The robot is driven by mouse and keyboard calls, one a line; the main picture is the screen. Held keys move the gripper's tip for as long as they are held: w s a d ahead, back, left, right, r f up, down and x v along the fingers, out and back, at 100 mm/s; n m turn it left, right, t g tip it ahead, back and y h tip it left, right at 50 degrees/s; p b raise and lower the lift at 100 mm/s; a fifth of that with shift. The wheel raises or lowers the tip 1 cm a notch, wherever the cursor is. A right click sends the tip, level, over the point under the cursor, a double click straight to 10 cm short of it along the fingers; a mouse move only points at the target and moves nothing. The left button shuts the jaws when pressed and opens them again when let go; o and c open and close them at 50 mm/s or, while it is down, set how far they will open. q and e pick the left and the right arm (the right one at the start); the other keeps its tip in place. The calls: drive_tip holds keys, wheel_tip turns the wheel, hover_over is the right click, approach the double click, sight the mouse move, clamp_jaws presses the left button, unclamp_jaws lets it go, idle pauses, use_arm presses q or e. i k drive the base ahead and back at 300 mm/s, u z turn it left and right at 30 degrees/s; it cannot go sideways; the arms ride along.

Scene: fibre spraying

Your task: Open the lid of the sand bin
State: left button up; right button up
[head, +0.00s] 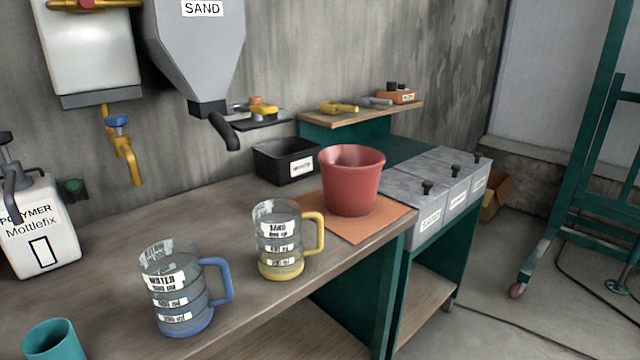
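Neither of my grippers is in view.
On the wooden bench (110,235) stand a blue-handled water jug (178,290), a yellow-handled sand jug (279,240), a black tray (286,160) and a red bucket (351,180) on an orange mat (380,222).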

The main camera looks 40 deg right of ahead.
sight(415, 193)
drive_tip(key=z, duration=1.65)
drive_tip(key=k, duration=0.5)
drive_tip(key=z, duration=1.45)
drive_tip(key=i, duration=1.6)
drive_tip(key=u, duration=0.4)
